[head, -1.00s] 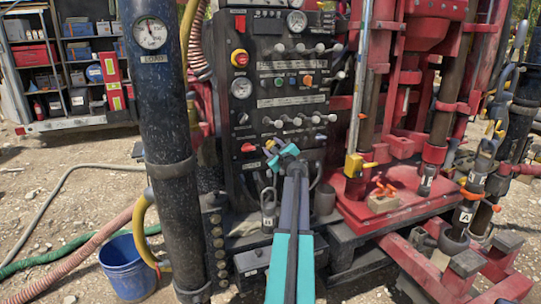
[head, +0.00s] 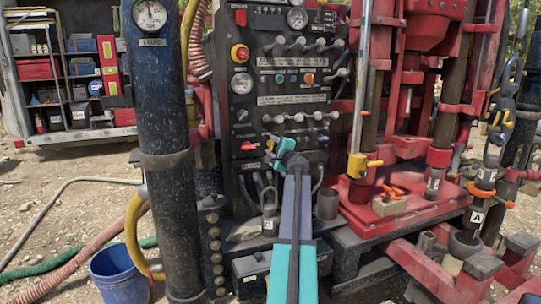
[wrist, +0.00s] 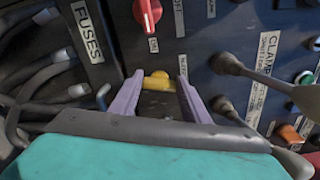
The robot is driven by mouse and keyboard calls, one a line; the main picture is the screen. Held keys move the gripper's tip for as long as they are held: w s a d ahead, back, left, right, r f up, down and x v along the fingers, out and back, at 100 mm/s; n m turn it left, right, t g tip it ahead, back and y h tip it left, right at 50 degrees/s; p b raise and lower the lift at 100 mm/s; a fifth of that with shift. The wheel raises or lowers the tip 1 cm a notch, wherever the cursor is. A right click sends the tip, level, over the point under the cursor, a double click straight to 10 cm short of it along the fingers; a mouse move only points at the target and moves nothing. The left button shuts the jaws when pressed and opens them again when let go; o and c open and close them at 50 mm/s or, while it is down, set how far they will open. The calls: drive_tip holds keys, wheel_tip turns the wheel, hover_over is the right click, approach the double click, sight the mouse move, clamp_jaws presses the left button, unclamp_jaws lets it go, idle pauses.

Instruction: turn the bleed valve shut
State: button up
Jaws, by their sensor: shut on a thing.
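The bleed valve shows in the wrist view as a small yellow handle (wrist: 158,80) on the dark panel, between my fingertips. My gripper (wrist: 157,88) is shut on it, with one purple finger on each side. In the head view my gripper (head: 277,157) is at the lower part of the black control panel (head: 262,102), to the right of a red knob (head: 248,145). The valve is too small and covered to make out clearly in the head view.
A red rotary switch (wrist: 148,14) and a lever (wrist: 235,67) sit close to my fingers. A row of levers (head: 300,117) is just above my gripper. A black post (head: 165,160) stands left. Red rig parts (head: 385,215) stand right. A blue bucket (head: 120,275) is on the ground.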

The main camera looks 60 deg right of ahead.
drive_tip(key=n+b, duration=0.2)
drive_tip(key=b, duration=0.1)
drive_tip(key=shift+w, duration=0.1)
drive_tip(key=shift+n+b, duration=0.7)
drive_tip(key=shift+r, duration=0.1)
drive_tip(key=o, duration=1)
drive_tip(key=shift+d, duration=0.1)
drive_tip(key=shift+o, duration=0.2)
drive_tip(key=shift+f, duration=0.2)
drive_tip(key=shift+s+a, duration=0.4)
drive_tip(key=shift+s, duration=0.05)
drive_tip(key=v, duration=1.2)
drive_tip(key=shift+s+a+b, duration=0.2)
drive_tip(key=shift+s+b, duration=0.1)
drive_tip(key=shift+b, duration=0.1)
